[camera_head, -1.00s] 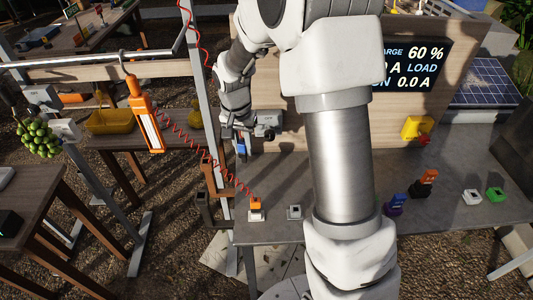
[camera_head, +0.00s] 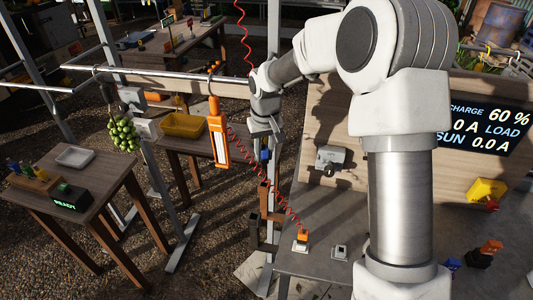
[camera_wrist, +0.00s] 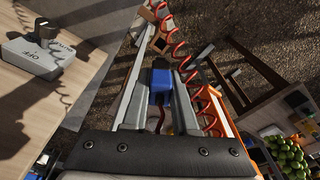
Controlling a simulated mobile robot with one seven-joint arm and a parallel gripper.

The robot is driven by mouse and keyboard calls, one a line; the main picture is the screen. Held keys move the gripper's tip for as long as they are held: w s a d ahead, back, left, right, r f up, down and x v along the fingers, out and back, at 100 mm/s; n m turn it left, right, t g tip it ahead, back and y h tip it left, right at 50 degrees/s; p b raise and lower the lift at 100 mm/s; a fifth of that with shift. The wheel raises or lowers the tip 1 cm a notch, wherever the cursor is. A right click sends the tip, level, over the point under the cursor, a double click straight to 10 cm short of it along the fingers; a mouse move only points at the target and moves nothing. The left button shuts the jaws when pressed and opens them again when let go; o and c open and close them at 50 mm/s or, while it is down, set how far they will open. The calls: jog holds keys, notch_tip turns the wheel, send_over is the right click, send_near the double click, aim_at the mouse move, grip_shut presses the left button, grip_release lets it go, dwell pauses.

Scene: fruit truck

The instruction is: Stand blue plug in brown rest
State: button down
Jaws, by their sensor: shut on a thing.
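My gripper (camera_wrist: 160,95) is shut on the blue plug (camera_wrist: 160,84), which lies between the two fingers in the wrist view with a red cord below it. In the head view the plug (camera_head: 265,155) shows small and dark blue under my wrist, near the grey post. Brown box-like holders, likely including the brown rest (camera_head: 264,190), are on or beside this post, lower than the plug. A brown holder (camera_wrist: 156,40) also shows ahead of the fingers in the wrist view. The plug is apart from the holders in the picture; their openings are hard to make out.
An orange lamp (camera_head: 218,140) hangs left of the post, with a coiled red cord (camera_head: 262,172) running close to my gripper. An orange-topped plug (camera_head: 302,240) stands on the grey table (camera_head: 320,205). A grey switch box (camera_head: 333,158) is on the panel to the right.

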aim_at(264, 168)
jog(key=shift+f, duration=0.1)
jog(key=shift+f+b, duration=2.15)
jog(key=shift+f, duration=0.7)
jog(key=shift+f+b, duration=1.35)
jog(key=shift+f, duration=0.3)
jog(key=c, duration=0.6)
grip_release()
jog(key=r, duration=0.5)
jog(key=s+r, duration=0.1)
jog(key=r, duration=0.5)
jog(key=s+r, duration=0.1)
jog(key=r, duration=0.4)
jog(key=shift+d+r+p, duration=0.2)
jog(key=shift+d+p, duration=0.05)
jog(key=shift+p, duration=0.1)
jog(key=shift+r, duration=0.5)
